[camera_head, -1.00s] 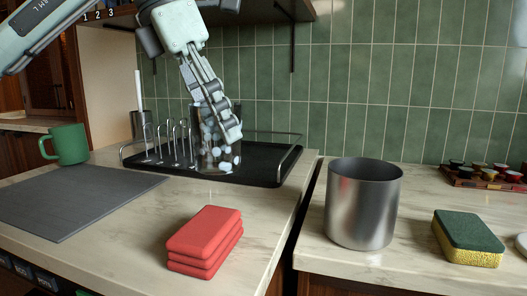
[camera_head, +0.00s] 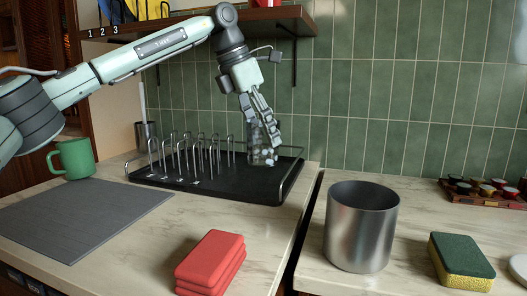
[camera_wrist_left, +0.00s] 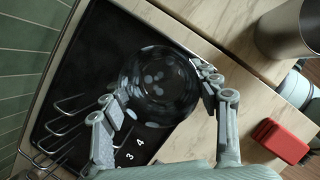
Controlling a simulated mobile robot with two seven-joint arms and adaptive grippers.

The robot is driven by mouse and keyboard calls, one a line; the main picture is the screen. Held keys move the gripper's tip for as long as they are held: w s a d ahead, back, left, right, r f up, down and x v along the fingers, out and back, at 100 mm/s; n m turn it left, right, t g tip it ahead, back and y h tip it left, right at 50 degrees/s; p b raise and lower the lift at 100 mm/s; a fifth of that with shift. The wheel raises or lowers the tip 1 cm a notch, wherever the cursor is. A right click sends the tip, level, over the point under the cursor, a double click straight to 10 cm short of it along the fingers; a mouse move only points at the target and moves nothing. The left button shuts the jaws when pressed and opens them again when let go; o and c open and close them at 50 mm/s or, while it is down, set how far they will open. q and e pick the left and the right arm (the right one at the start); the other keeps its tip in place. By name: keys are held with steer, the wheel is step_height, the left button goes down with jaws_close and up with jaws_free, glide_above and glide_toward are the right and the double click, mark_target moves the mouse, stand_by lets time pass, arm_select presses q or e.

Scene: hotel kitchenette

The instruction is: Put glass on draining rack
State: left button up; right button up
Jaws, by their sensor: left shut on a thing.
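My left gripper (camera_head: 263,128) is shut on a clear glass with pale dots (camera_head: 262,157). The glass hangs below the fingers, roughly upright, over the right part of the black draining rack (camera_head: 230,192). I cannot tell whether its base touches the rack tray. In the left wrist view, I look down into the round glass (camera_wrist_left: 158,88) between the two fingers of the left gripper (camera_wrist_left: 163,84), with the dark rack tray (camera_wrist_left: 100,45) around and beneath it. The rack's wire prongs (camera_head: 185,155) stand to the left of the glass. My right gripper is not in view.
A green mug (camera_head: 75,158) and grey mat (camera_head: 80,215) are at left. A red folded cloth stack (camera_head: 210,260) lies in front. A metal pot (camera_head: 360,225) and sponge (camera_head: 460,260) are on the right counter, beyond a gap. A wooden shelf (camera_head: 190,25) hangs above the rack.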

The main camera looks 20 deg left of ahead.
mark_target(263, 155)
arm_select(q)
steer(key=shift+w+f, duration=0.15)
steer(key=shift+f, duration=2.5)
steer(key=shift+f, duration=0.1)
steer(key=o, duration=1.3)
steer(key=shift+o, duration=0.2)
steer(key=v, duration=1.2)
steer(key=shift+w, duration=0.1)
